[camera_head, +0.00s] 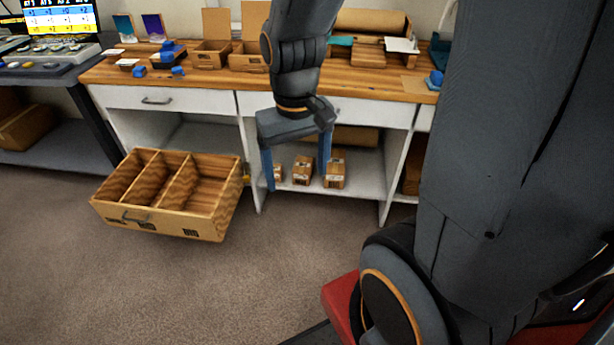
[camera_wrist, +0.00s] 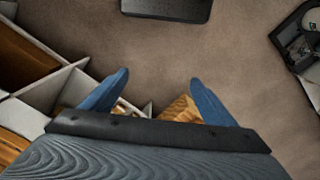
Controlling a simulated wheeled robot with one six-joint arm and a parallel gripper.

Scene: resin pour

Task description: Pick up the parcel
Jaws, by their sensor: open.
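Several small brown cardboard parcels stand in the open space under the workbench. In the head view one is at the left (camera_head: 278,173), one in the middle (camera_head: 303,170) and one at the right (camera_head: 335,175). My gripper (camera_head: 297,182) points down in front of them, its two blue fingers spread wide with nothing held between them. The fingers partly cover the left parcel and the edge of the right one. In the wrist view my gripper (camera_wrist: 158,77) is open over floor, and brown box surfaces (camera_wrist: 180,109) show partly behind the fingers.
A wooden divided drawer box (camera_head: 215,212) is to the left of my gripper, in front of the bench. The wooden benchtop (camera_head: 210,85) above holds small boxes and blue items. A white cabinet panel (camera_head: 395,170) stands right of the parcels. The carpet (camera_head: 250,275) in front is clear.

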